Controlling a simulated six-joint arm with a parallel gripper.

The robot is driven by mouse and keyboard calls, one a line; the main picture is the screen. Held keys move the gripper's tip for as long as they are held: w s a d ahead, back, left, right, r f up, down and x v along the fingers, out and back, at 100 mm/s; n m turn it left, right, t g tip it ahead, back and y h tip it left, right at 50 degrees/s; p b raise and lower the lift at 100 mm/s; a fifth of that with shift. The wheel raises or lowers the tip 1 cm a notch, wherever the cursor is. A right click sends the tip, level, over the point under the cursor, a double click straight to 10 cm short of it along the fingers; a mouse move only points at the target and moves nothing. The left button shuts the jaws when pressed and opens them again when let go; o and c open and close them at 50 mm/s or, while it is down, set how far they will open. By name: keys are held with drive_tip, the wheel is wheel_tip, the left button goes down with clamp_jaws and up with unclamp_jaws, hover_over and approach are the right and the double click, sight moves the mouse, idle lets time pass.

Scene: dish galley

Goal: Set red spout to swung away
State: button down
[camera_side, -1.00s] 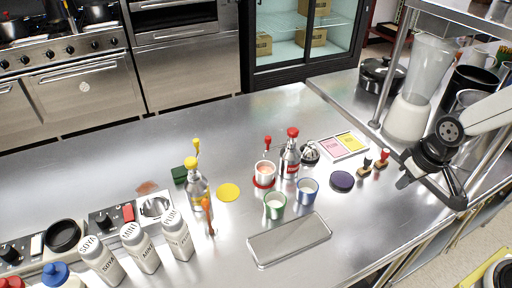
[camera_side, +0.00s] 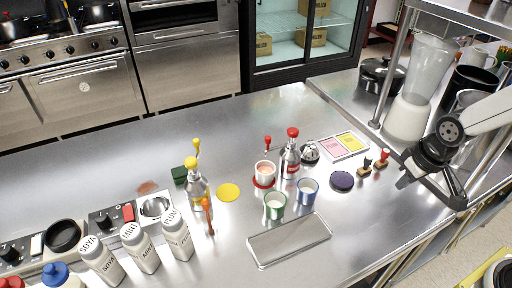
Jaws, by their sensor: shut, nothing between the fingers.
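The red-topped metal pump bottle (camera_side: 290,158) stands upright in the middle of the counter. Its red-tipped spout (camera_side: 267,142) points left and slightly back. A white cup with pink contents (camera_side: 264,172) stands on a red disc (camera_side: 263,184) under or close beside the spout tip; I cannot tell which. My gripper (camera_side: 403,182) is at the right, over the counter's right part, well apart from the bottle. It is shut and empty.
A yellow-topped bottle (camera_side: 197,188) and yellow disc (camera_side: 228,192) stand left. Green (camera_side: 274,206) and blue (camera_side: 307,191) cups are in front of the red-topped bottle. A metal tray (camera_side: 290,240) lies nearer. Stamps (camera_side: 366,167) and a dark disc (camera_side: 341,181) lie between bottle and gripper.

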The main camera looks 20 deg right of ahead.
drive_tip(key=c, duration=0.7)
unclamp_jaws()
drive_tip(key=shift+w, duration=0.15)
drive_tip(key=shift+o, duration=0.8)
drive_tip(key=shift+w+a+r, duration=0.15)
drive_tip(key=shift+w, duration=0.15)
drive_tip(key=n+y, duration=0.3)
drive_tip(key=n, duration=0.6)
approach(268, 137)
drive_tip(key=f, duration=0.1)
drive_tip(key=shift+s+a+f+t, duration=0.1)
drive_tip(key=shift+a+f+t, duration=0.1)
drive_tip(key=shift+t, duration=0.1)
drive_tip(key=shift+f, duration=0.1)
drive_tip(key=shift+x, duration=3.8)
